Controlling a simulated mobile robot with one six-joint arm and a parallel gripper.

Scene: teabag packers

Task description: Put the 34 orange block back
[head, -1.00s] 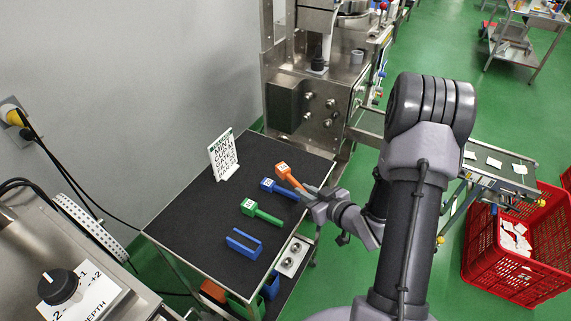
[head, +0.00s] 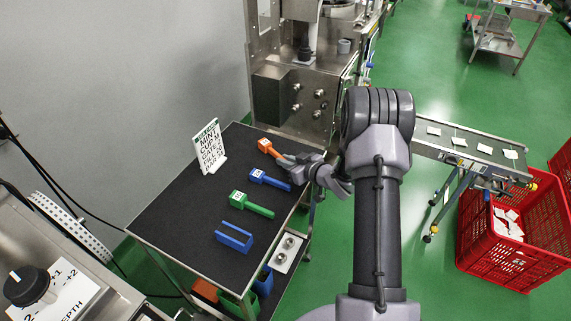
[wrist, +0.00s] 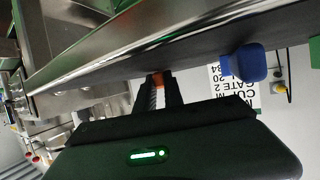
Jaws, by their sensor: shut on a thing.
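The orange block (head: 266,146) has a white label on its head and is at the far right part of the black-topped table (head: 165,215). My gripper (head: 284,158) is shut on its handle, reaching in from the right. In the wrist view a small piece of the orange block (wrist: 158,79) shows between my fingers (wrist: 158,92); the rest is hidden. I cannot tell whether the block touches the tabletop or hangs just above it. The label is too small to read.
A blue block (head: 268,180), a green block (head: 250,204) and an empty blue holder (head: 235,236) stand in a row nearer me. A white sign (head: 208,147) stands behind. The steel machine (head: 300,95) rises beyond the table's far edge.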

